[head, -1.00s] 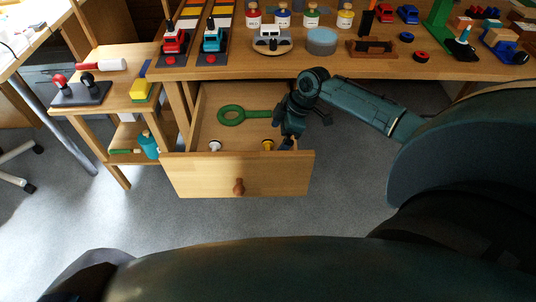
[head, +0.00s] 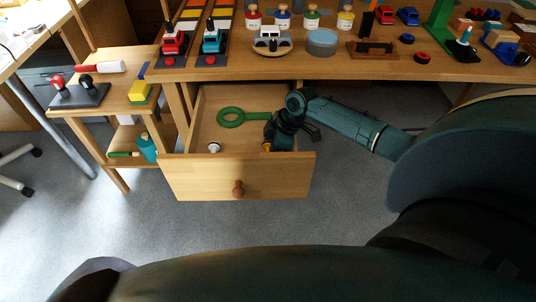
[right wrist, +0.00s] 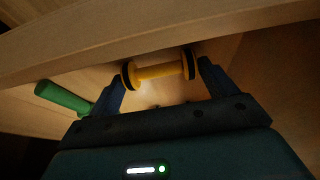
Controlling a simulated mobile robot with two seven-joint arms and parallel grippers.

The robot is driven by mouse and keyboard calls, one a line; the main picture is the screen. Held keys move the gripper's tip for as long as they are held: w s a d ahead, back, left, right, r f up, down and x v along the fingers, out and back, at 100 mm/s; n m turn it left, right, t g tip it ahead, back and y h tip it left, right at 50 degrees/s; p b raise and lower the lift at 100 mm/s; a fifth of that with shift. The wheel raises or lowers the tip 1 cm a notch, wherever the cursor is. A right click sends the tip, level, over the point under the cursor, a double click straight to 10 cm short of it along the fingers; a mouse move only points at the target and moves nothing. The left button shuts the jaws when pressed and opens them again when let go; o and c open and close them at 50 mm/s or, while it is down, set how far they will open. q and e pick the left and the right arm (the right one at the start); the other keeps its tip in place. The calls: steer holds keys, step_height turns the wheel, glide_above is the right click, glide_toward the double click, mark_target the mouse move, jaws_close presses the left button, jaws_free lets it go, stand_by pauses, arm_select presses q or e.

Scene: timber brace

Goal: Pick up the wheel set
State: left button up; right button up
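The wheel set is a yellow axle with dark-rimmed yellow wheels at both ends (right wrist: 158,71). It lies in the open drawer near the front panel; in the head view only a bit of yellow (head: 266,147) shows below my right gripper (head: 269,134). In the right wrist view my right gripper (right wrist: 163,72) has its blue fingers wide apart, one beyond each wheel, with the axle across the gap. The fingertips are very close to the wheels; I cannot make out firm contact. My left gripper is not in view.
The wooden drawer (head: 205,178) also holds a green ring with a handle (head: 230,117) and a small white-topped piece (head: 214,147). The handle shows in the right wrist view (right wrist: 62,97). The worktop (head: 350,68) with toys and jars overhangs the drawer's back.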

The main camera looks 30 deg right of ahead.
steer(key=c, duration=0.6)
steer(key=shift+r, duration=0.15)
